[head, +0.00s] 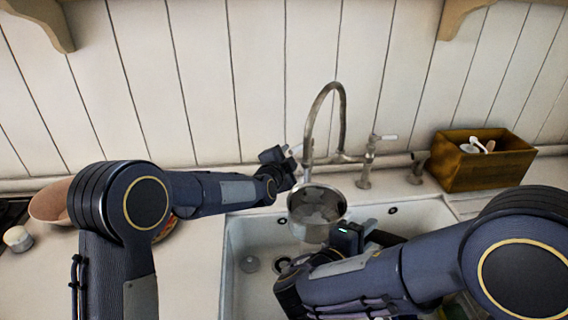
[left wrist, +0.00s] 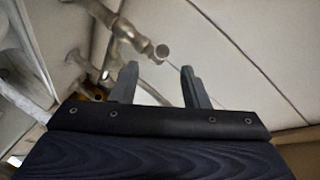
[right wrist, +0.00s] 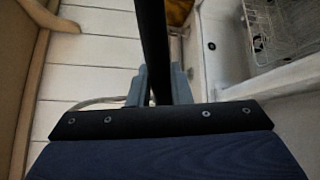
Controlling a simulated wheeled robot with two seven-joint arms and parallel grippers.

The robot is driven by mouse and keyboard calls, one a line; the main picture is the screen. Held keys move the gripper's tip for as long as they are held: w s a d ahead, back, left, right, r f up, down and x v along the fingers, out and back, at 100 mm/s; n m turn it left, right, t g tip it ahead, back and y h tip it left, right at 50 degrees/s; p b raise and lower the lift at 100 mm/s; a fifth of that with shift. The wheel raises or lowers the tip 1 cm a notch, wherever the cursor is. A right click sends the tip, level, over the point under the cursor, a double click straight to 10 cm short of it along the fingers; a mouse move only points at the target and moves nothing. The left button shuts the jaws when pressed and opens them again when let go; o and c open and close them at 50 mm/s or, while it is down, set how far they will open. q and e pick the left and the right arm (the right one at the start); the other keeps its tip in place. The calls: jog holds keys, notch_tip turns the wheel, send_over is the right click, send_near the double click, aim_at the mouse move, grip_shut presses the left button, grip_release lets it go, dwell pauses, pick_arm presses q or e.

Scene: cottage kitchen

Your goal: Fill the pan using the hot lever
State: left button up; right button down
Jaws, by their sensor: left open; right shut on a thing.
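The metal pan (head: 317,207) is held over the sink under the curved tap spout (head: 333,95). My right gripper (head: 345,238) is shut on its black handle, which runs between the fingers in the right wrist view (right wrist: 153,45). My left gripper (head: 288,156) is open just left of the tap's base and largely hides the left lever in the head view. In the left wrist view, a metal tap part with a round end (left wrist: 162,51) lies just beyond the open fingers, not clasped. The right lever (head: 384,138) has a pale handle. No water stream is visible.
The white sink (head: 236,245) lies below the pan. A wooden box (head: 482,172) with utensils stands on the counter at right. A pinkish bowl (head: 50,203) and a small white-topped jar (head: 18,238) are at left. The panelled wall is close behind the tap.

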pick_arm(q)
jog(key=v, duration=0.4)
jog(key=shift+f, duration=0.1)
